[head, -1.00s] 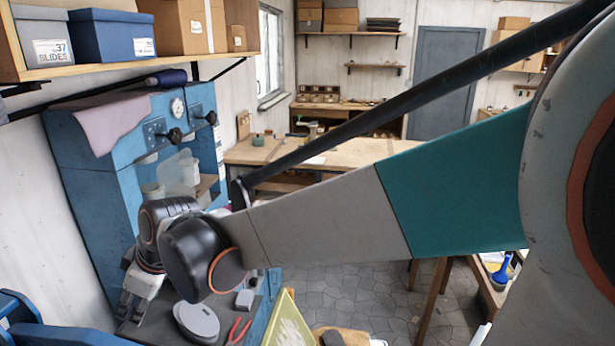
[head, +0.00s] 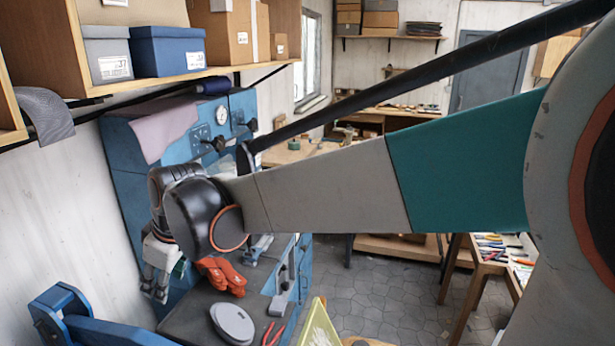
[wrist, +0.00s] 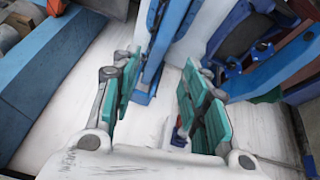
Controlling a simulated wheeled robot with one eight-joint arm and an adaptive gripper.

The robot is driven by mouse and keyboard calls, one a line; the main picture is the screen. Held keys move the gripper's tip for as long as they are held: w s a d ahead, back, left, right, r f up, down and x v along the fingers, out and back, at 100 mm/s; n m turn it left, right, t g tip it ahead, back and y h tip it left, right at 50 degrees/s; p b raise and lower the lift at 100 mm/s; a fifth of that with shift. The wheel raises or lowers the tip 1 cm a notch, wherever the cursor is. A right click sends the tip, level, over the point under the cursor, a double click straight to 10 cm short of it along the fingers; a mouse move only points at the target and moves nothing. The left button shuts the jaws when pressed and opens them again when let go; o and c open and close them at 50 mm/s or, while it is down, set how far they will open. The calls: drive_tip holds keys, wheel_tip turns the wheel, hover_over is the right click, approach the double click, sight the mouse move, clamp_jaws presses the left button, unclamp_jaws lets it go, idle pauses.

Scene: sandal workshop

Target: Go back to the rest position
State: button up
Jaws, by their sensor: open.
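My gripper (head: 157,282) hangs at the end of my arm, left of centre in the head view, between the white wall (head: 60,215) and the blue machine (head: 128,170). In the wrist view my gripper (wrist: 163,98) has its two green-padded fingers spread apart, with nothing between them. A pale surface and blue parts show behind the fingers. My arm stretches across the head view and hides part of the machine and the bench behind.
The machine's dark worktop (head: 190,322) carries orange gloves (head: 222,275), a grey oval piece (head: 232,324) and red-handled pliers (head: 272,334). A shelf (head: 190,75) with boxes overhangs at upper left. A blue frame (head: 90,328) stands at lower left. The tiled floor (head: 385,300) has free room.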

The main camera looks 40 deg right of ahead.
drive_tip(key=s+d+f+m+t+h+b, duration=0.1)
drive_tip(key=s+d+f+m+b, duration=0.3)
drive_tip(key=s+f+b, duration=0.5)
drive_tip(key=s+d+f+m+t+h+b, duration=0.1)
drive_tip(key=s+d+f+m+b, duration=0.3)
drive_tip(key=s+f+b, duration=0.6)
wheel_tip(320, 180, down, 8)
drive_tip(key=d+b, duration=0.1)
drive_tip(key=b, duration=0.4)
drive_tip(key=shift+r+t+b, duration=0.15)
drive_tip(key=shift+t+b, duration=0.15)
drive_tip(key=shift+b, duration=0.05)
drive_tip(key=shift+s+r, duration=0.1)
drive_tip(key=shift+c, duration=0.9)
